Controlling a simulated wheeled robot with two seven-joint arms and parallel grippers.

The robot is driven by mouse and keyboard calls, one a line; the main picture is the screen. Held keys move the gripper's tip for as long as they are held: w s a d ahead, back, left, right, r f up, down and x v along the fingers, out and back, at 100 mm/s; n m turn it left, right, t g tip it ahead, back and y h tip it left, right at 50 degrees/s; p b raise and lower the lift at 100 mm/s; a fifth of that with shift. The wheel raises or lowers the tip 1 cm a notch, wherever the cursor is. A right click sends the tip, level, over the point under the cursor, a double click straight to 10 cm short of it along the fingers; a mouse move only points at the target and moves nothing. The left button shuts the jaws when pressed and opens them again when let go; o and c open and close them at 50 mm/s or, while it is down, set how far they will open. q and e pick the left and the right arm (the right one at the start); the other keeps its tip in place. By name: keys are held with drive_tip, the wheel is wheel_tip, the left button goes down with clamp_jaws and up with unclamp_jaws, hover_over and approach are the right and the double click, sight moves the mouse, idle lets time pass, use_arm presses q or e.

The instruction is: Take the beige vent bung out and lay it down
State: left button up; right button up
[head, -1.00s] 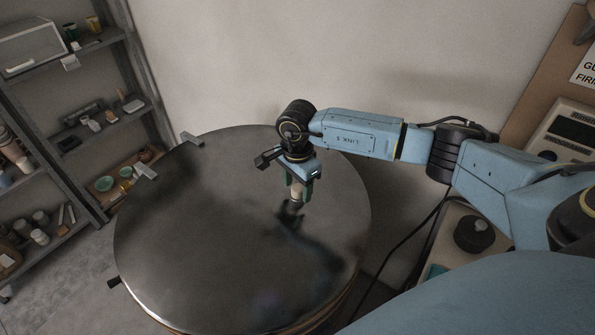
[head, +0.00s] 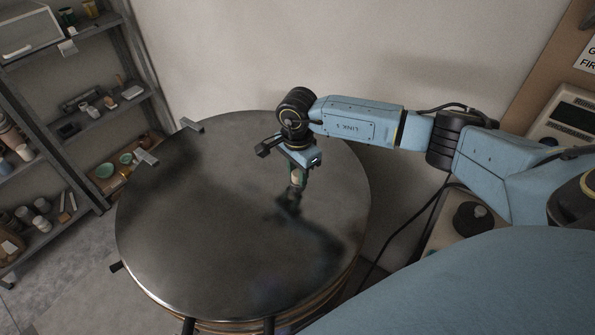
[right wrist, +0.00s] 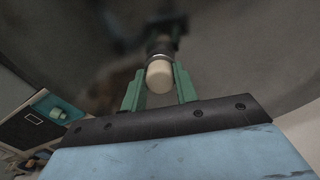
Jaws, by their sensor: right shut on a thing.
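The beige vent bung (head: 295,175) is a short pale cylinder between the green fingers of my right gripper (head: 299,178), near the right of the round dark metal lid (head: 190,240). In the right wrist view the bung (right wrist: 159,77) shows its rounded pale end between the two fingers (right wrist: 160,88). My right gripper is shut on it. A dark ringed shape shows just beyond the bung; I cannot tell whether the bung still sits in a hole or is clear of the lid. My left gripper is not in view.
Shelves (head: 85,120) with pots and tools stand at the left. A control box (head: 565,125) is at the right. A pale wall rises behind the lid.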

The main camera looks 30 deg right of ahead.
sight(297, 173)
drive_tip(key=shift+r, duration=0.25)
drive_tip(key=shift+r+p, duration=0.8)
drive_tip(key=shift+r, duration=0.5)
drive_tip(key=shift+r+p, duration=0.55)
drive_tip(key=shift+r, duration=0.45)
